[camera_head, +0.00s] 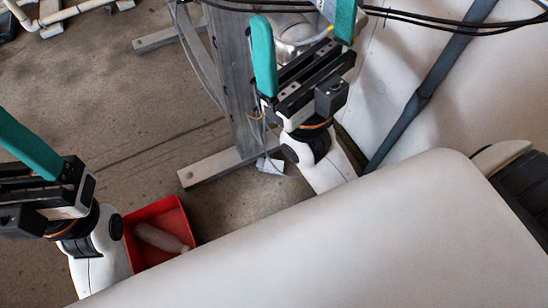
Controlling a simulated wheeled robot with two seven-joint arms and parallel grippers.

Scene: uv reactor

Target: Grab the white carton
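I cannot make out a white carton for certain in the head view. My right gripper (305,14) is at the upper middle. Its two green fingers are wide apart, and I see nothing clearly held between them. My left gripper (30,145) is at the left edge. Only one green finger shows, at the outer end of its rail; the other is cut off by the frame. No object shows against that finger.
A red bin (157,208) with a pale bottle-like object (160,237) in it stands on the floor beside my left arm. A grey metal stand (235,85) with splayed feet is left of my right gripper. Black cables (430,18) cross the top right.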

